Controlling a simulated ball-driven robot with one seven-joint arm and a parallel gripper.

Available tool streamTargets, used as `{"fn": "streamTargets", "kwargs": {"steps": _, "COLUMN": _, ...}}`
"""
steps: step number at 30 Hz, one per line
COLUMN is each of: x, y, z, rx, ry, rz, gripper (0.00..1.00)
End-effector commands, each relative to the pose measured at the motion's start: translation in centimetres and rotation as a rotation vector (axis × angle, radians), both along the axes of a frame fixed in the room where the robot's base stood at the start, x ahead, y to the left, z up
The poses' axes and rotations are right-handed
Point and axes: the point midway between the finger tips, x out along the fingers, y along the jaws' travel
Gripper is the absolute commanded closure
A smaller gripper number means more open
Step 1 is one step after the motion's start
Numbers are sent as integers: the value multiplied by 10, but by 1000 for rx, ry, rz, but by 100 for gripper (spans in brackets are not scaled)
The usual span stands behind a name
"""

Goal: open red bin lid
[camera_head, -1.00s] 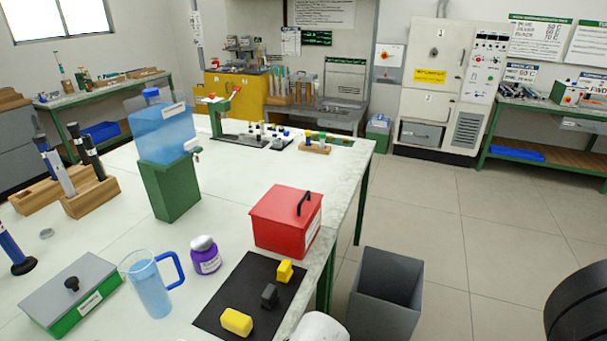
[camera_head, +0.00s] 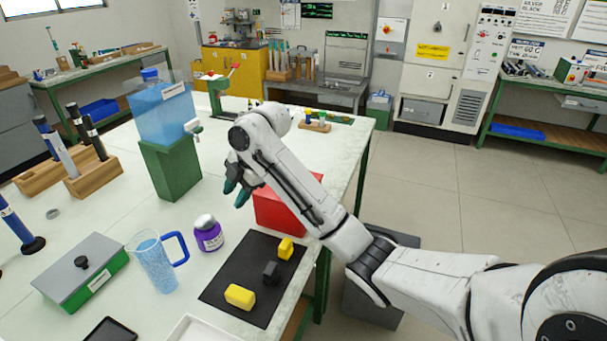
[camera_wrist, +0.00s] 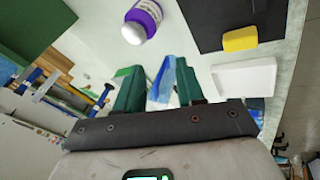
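The red bin (camera_head: 277,215) stands at the right edge of the white table in the head view. My arm crosses in front of it and hides its handle and most of its lid, so I cannot tell the lid's state there. My gripper (camera_head: 236,191) is in the air just left of the bin, with its green fingers pointing down. In the wrist view the fingers of my gripper (camera_wrist: 160,88) are apart. A blue jug shows beyond the gap, with nothing clearly held. The red bin is not seen in the wrist view.
A purple jar (camera_head: 207,235), a blue jug (camera_head: 157,267) and a black mat (camera_head: 225,287) with yellow and dark blocks are in front of the bin. A blue tank on a green stand (camera_head: 172,170) is to the left. A grey waste bin (camera_head: 368,305) stands on the floor.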

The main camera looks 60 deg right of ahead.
Motion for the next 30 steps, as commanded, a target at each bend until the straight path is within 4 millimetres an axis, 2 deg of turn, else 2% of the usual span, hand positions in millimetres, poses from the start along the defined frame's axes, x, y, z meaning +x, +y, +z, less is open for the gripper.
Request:
{"fn": "streamTargets", "kwargs": {"steps": 1, "x": -9, "y": -37, "z": 13, "rx": -54, "ry": 19, "rz": 36, "gripper": 62}}
{"fn": "streamTargets", "kwargs": {"steps": 6, "x": -52, "y": -127, "z": 42, "rx": -182, "ry": 111, "rz": 189, "gripper": 62}}
{"fn": "streamTargets", "kwargs": {"steps": 9, "x": -78, "y": -163, "z": 53, "rx": -221, "ry": 161, "rz": 248, "gripper": 62}}
{"fn": "streamTargets", "kwargs": {"steps": 12, "x": -96, "y": -185, "z": 60, "rx": -240, "ry": 193, "rz": 285, "gripper": 62}}
{"fn": "streamTargets", "kwargs": {"steps": 16, "x": -105, "y": -194, "z": 61, "rx": -248, "ry": 208, "rz": 306, "gripper": 62}}
{"fn": "streamTargets", "kwargs": {"steps": 20, "x": -103, "y": -194, "z": 49, "rx": -246, "ry": 209, "rz": 306, "gripper": 62}}
{"fn": "streamTargets", "kwargs": {"steps": 30, "x": -91, "y": -193, "z": -9, "rx": -245, "ry": 210, "rz": 304, "gripper": 62}}
